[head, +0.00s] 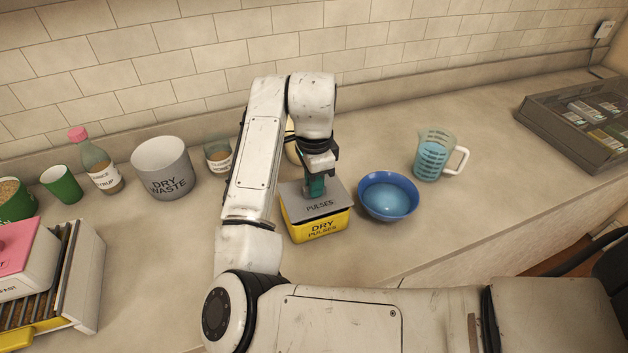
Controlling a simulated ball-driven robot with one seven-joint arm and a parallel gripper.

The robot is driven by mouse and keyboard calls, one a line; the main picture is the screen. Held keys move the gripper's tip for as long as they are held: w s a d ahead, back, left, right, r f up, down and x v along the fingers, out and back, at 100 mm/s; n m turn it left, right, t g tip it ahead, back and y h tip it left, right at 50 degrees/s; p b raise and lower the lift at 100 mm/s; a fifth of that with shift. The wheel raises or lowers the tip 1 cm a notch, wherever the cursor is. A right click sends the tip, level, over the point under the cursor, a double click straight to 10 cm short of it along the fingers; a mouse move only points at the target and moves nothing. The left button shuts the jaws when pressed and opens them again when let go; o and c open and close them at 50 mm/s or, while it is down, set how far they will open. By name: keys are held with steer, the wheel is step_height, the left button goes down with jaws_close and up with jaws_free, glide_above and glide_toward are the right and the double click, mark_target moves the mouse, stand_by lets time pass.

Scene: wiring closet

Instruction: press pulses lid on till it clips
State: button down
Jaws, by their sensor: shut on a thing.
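The grey lid marked PULSES (322,208) sits over the yellow box marked DRY PULSES (322,230) in the middle of the counter. The lid looks slightly tilted on the box, and I cannot tell whether any edge is clipped.
A blue bowl (388,197) stands close to the right of the box, with a measuring jug (432,156) behind it. A dry waste tub (162,168), a bottle (101,170) and green cups (61,184) stand left. A grey tray (567,131) is far right.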

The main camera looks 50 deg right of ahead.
steer(key=shift+f+b, duration=0.5)
steer(key=shift+f, duration=0.3)
steer(key=c, duration=1)
jaws_free()
steer(key=shift+r, duration=0.1)
step_height(320, 180, up, 5)
steer(key=p, duration=0.4)
step_height(320, 180, up, 11)
steer(key=shift+f, duration=0.2)
